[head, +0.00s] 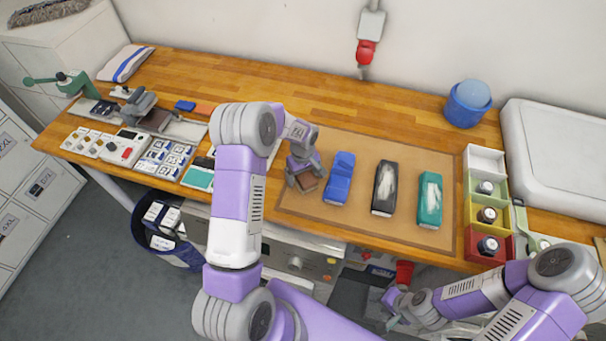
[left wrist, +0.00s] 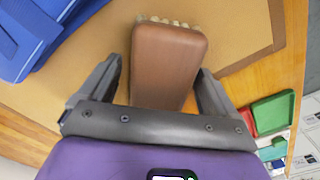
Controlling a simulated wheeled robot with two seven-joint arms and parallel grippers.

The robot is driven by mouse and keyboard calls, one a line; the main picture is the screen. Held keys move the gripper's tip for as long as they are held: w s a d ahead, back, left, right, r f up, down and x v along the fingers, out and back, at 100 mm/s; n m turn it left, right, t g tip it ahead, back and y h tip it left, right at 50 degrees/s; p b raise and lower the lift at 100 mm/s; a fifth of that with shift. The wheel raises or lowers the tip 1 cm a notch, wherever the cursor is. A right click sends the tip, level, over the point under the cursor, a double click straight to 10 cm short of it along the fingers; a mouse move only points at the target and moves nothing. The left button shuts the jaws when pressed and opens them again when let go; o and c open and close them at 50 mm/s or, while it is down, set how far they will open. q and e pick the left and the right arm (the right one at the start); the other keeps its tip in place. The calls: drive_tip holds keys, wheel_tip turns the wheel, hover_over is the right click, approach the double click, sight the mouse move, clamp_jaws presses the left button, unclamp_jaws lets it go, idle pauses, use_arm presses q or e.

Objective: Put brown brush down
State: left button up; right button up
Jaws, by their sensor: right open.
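The brown brush (left wrist: 168,65) lies between the fingers of my left gripper (left wrist: 160,85), its pale bristles just showing along the far edge. A strip of mat shows between the brush and the left finger, so the gripper looks open around it; the right finger is very close to the brush. In the head view the brush (head: 307,182) is under my left gripper (head: 304,170), at the left end of the brown mat (head: 340,215), and appears to rest there. My right gripper (head: 392,308) is open and empty, low in front of the bench.
Coloured bins (head: 484,162) stand to the right.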

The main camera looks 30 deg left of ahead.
use_arm(q)
wheel_tip(320, 180, up, 12)
drive_tip(key=shift+r, duration=0.15)
idle(0.7)
